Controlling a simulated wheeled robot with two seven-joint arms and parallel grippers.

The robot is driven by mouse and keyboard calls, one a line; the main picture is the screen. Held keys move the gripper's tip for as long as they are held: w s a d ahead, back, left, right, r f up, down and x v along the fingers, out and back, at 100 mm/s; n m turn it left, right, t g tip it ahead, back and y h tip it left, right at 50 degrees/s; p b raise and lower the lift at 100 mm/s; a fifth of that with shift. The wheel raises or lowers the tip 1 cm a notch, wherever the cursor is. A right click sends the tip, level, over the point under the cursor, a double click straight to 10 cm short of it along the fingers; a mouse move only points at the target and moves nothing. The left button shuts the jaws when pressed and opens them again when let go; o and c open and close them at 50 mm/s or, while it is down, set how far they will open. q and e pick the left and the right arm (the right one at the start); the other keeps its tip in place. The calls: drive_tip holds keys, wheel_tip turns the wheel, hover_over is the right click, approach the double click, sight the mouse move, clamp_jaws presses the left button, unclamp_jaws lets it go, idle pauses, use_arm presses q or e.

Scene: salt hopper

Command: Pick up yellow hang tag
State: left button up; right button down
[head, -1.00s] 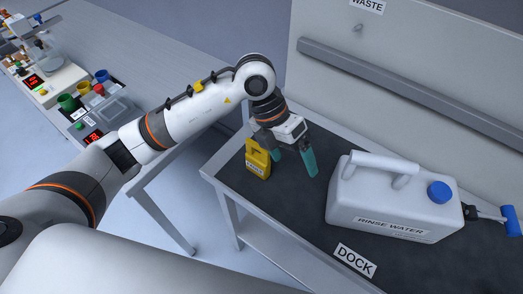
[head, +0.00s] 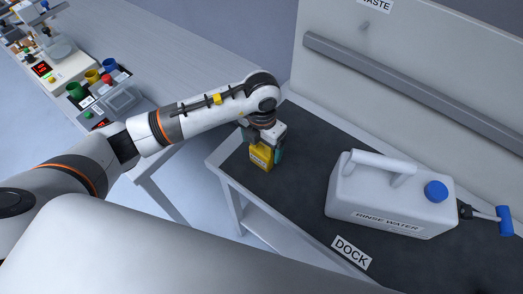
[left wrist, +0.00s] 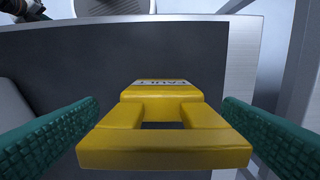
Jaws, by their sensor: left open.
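The yellow hang tag (head: 261,157) stands on the dark top of the dock bench, near its left corner. In the left wrist view the tag (left wrist: 164,160) shows its top bar and opening close to the camera, with a white "FAULT" label beyond. My left gripper (head: 264,150) is over the tag, partly hiding its upper part. In the left wrist view its two green textured fingers are open, one on each side of the tag, with a gap visible on both sides.
A white rinse water jug (head: 391,202) with a blue cap stands to the right on the bench (head: 300,205). A grey wall panel with a rail (head: 400,82) rises behind. Another table at left holds coloured cups (head: 75,90). Bare bench top lies between tag and jug.

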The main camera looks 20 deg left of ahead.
use_arm(q)
drive_tip(key=shift+a+f, duration=0.1)
drive_tip(key=shift+f, duration=1.3)
drive_tip(key=shift+w, duration=0.1)
drive_tip(key=c, duration=1.1)
use_arm(e)
drive_tip(key=shift+a+r, duration=0.15)
drive_tip(key=shift+r, duration=0.4)
use_arm(q)
drive_tip(key=shift+r, duration=0.1)
wheel_tip(320, 180, up, 9)
drive_tip(key=shift+b, duration=1.15)
drive_tip(key=shift+r, duration=0.45)
use_arm(e)
drive_tip(key=shift+f, duration=1.35)
